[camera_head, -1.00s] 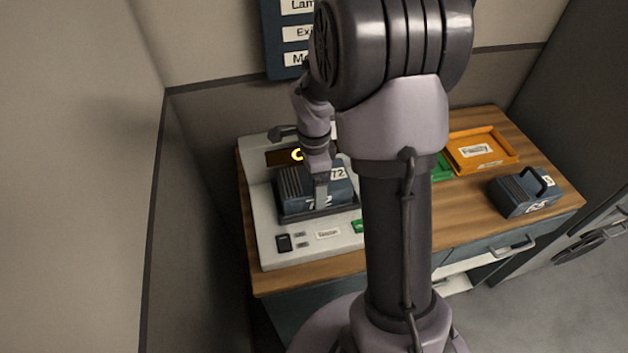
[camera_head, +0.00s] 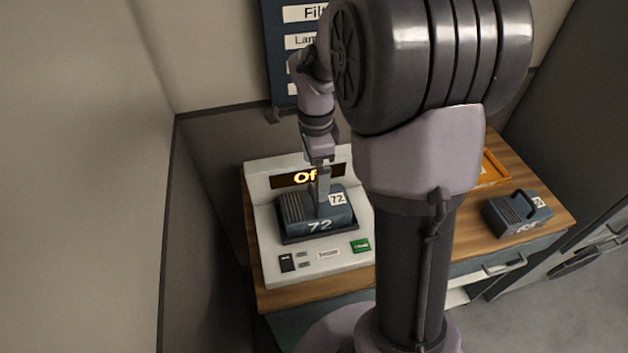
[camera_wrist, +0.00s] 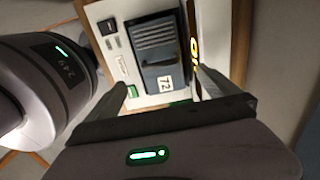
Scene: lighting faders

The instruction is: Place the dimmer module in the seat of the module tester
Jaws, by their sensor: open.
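The module tester (camera_head: 275,262) is a pale console with a lit display (camera_head: 300,178), partly covered by my arm, that reads "Of". The dimmer module (camera_head: 292,213), dark blue-grey with ribs and the number 72, sits level in the tester's dark seat (camera_head: 290,238). My gripper (camera_head: 322,203) is above the module, its fingers in front of it in the head view. In the wrist view the gripper (camera_wrist: 167,88) is open, its fingers well apart and empty, with the module (camera_wrist: 155,45) beyond them. Any contact between fingers and module cannot be told.
A second module (camera_head: 517,214) with a handle stands on the wooden bench at the right. An orange tray (camera_head: 494,168) lies behind it, mostly hidden by my arm. A green button (camera_head: 360,246) and a dark switch (camera_head: 287,263) are on the tester's front. A wall stands close at left.

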